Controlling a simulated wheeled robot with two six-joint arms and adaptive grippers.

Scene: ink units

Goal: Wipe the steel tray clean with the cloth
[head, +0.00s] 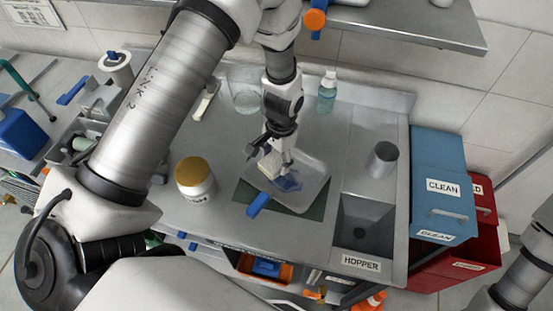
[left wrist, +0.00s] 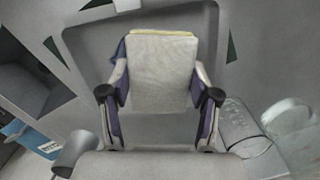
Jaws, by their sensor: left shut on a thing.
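The steel tray (head: 314,180) lies on a dark green mat (head: 243,194) in the middle of the counter, with a blue ink patch (head: 289,184) on it. In the left wrist view the tray (left wrist: 85,40) shows behind the held thing. My left gripper (head: 274,160) is over the tray's left part, pointing down. It is shut on the cloth (left wrist: 160,72), a pale, folded pad with a yellow edge, which sits between both fingers. I cannot tell whether the cloth touches the tray. My right gripper is out of view.
A gold-lidded jar (head: 195,180) stands left of the tray. A blue-handled tool (head: 258,204) is at the tray's front left. A glass beaker (head: 245,97) and a bottle (head: 327,92) stand behind. The hopper sink (head: 364,225), a grey cup (head: 382,160) and a blue CLEAN bin (head: 440,150) are right.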

